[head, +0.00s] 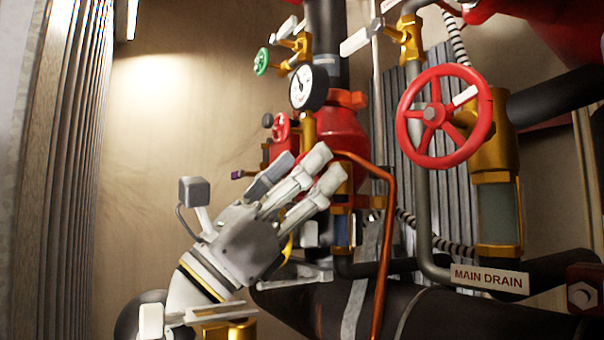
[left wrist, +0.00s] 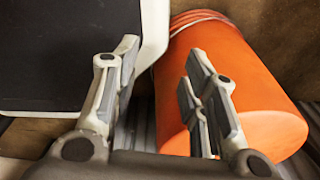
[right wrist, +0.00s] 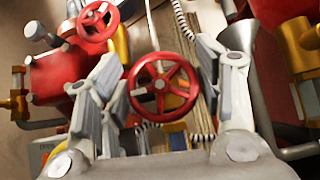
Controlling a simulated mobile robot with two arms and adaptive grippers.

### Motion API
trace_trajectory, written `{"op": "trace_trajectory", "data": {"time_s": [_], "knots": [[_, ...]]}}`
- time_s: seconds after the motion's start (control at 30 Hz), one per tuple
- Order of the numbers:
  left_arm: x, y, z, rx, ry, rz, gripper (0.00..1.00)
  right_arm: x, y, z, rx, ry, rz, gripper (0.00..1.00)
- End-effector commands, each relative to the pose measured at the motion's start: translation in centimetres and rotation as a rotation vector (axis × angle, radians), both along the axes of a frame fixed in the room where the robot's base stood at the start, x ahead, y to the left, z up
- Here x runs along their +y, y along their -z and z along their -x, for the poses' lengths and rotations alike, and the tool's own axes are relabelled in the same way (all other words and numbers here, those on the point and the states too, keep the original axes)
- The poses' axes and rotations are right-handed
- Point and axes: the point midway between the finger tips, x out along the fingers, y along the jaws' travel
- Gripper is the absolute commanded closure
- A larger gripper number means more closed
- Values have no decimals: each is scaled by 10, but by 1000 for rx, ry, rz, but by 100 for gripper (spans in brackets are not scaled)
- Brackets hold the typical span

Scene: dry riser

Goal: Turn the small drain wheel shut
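A small red spoked wheel (right wrist: 163,87) shows in the right wrist view, ahead and between the fingers of my right gripper (right wrist: 160,62). A brass fitting with a dark blue glass (right wrist: 177,136) is just below it. In the head view my right gripper (head: 298,172) reaches up and right, and its hand and fingers hide that wheel. The right fingers are open, one on each side of the wheel in the picture; contact cannot be told. My left gripper (left wrist: 162,62) is open and empty in its wrist view, and out of the head view.
A large red wheel (head: 437,116) is at right above a MAIN DRAIN sign (head: 489,279). Another red wheel (head: 281,127), a green wheel (head: 261,62) and a gauge (head: 309,87) are above my right gripper. A copper pipe (head: 388,245) runs close right. An orange cylinder (left wrist: 228,85) is near my left gripper.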

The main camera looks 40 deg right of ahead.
Motion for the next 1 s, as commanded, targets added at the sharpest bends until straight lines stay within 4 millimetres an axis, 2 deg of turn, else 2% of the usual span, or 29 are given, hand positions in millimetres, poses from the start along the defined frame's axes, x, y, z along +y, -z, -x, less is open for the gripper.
{"op": "trace_trajectory", "data": {"time_s": [0.03, 0.2, 0.37, 0.6, 0.8, 1.0], "knots": [[0, 0, 0, 1, 0, 0, 60, 0, 0, 0, 0, 0, 0, 51], [0, 0, 1, 1, 0, 0, 60, 0, 0, 0, 1, -1, 0, 70], [0, 4, 1, 2, 0, 0, 60, 0, 1, -1, -30, -1, 2, 70], [1, 15, 1, 3, 0, -1, 60, 0, 1, 0, -207, 1, 12, 70], [1, 16, 2, 3, 0, -1, 60, 1, 0, 0, -337, 0, 20, 70], [1, 16, 2, 3, 0, -1, 60, 1, 0, 1, -377, -2, 23, 70]]}}
